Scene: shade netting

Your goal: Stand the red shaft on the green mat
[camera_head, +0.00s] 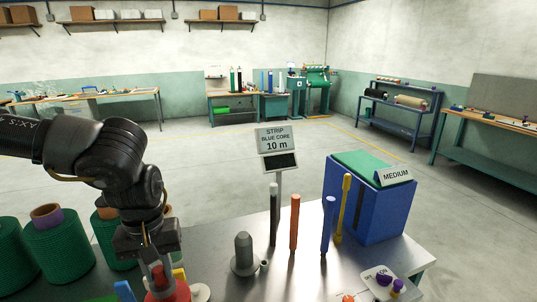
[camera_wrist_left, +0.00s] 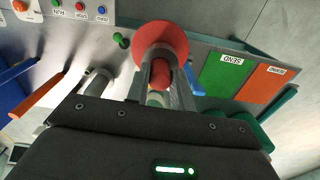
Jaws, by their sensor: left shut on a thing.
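My left gripper (camera_head: 158,272) is at the lower left of the head view, low over the steel table, with its fingers pointing down. It is shut on the red shaft (camera_head: 170,292), whose wide red foot shows below the fingers. In the left wrist view the red shaft (camera_wrist_left: 160,36) shows its round flange beyond my left gripper (camera_wrist_left: 160,85), and part of its stem lies between the fingers. I cannot tell whether the foot touches the table. The green mat (camera_wrist_left: 222,72), marked SEND, lies beside the shaft, next to an orange mat (camera_wrist_left: 264,85). My right gripper is not in view.
Black (camera_head: 274,215), orange (camera_head: 294,222), blue (camera_head: 327,225) and yellow (camera_head: 346,205) shafts stand on the steel table (camera_head: 290,278). A grey post (camera_head: 243,255), a sign (camera_head: 277,140) and a blue box (camera_head: 375,208) stand there too. Green rolls (camera_head: 57,245) crowd the left.

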